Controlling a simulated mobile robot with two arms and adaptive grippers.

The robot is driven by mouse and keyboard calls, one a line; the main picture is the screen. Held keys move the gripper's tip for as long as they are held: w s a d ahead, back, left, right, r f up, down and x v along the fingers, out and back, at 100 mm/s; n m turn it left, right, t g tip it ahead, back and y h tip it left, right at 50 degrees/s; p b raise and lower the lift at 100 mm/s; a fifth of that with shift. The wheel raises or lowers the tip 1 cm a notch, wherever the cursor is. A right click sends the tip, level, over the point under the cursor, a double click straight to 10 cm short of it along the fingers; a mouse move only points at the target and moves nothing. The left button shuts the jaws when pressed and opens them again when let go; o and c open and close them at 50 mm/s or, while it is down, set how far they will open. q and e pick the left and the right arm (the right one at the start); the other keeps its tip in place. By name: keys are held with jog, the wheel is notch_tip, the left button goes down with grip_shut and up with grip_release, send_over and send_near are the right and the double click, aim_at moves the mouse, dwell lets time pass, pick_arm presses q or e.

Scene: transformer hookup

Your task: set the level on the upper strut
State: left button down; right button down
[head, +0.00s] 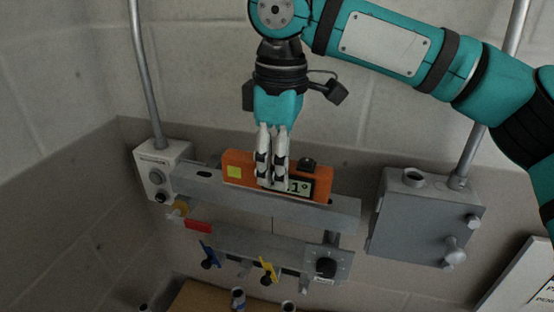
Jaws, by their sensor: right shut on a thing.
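The level (235,178) is an orange box with a yellow-green patch at its left and a display reading near "1°" at its right. It is at the upper strut (340,213), a grey metal rail on the wall, and lies roughly along it. Its lower edge looks touching or very close to the strut; I cannot tell which. My right gripper (271,184) comes down from above and is shut on the middle of the level, its pale fingers covering part of the front. My left gripper is not in view.
A grey box (420,220) with a conduit is right of the strut, and a small switch box (157,172) is at its left end. A red tag (198,226) hangs between.

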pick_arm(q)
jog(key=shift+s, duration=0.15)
pick_arm(e)
jog(key=c, duration=0.9)
grip_release()
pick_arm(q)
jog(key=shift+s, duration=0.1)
pick_arm(e)
jog(key=r, duration=1.2)
jog(key=shift+s+d, duration=0.15)
jog(key=shift+d, duration=0.05)
